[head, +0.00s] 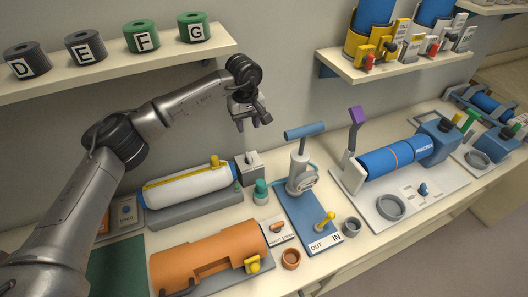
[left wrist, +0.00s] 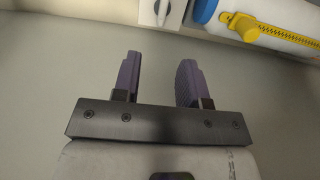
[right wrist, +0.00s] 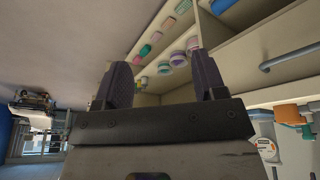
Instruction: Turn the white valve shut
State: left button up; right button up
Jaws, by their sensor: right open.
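A white valve head (head: 252,159) sits on a grey block at the right end of a white cylinder (head: 190,186) with a yellow strip. In the left wrist view, a white plate with a grey handle (left wrist: 163,10) shows at the top edge, partly cut off; it appears to be this valve. My left gripper (head: 254,121) is open and empty, in the air above the valve and apart from it. Its fingers also show in the left wrist view (left wrist: 158,62). My right gripper (right wrist: 161,75) is open and empty, away from the bench; the head view does not show it.
A teal-topped bottle (head: 261,191) stands right of the valve. A blue board (head: 297,216) holds a white pump with a blue handle. An orange cylinder (head: 205,257) lies in front. Shelves hang at upper left (head: 110,70) and upper right (head: 395,70).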

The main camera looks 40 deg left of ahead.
aim_at(249, 155)
pick_arm(q)
notch_tip(249, 155, down, 14)
jog(key=shift+s+a+r, duration=0.1)
jog(key=shift+a+r, duration=0.05)
dwell(0.4)
grip_shut()
dwell(0.4)
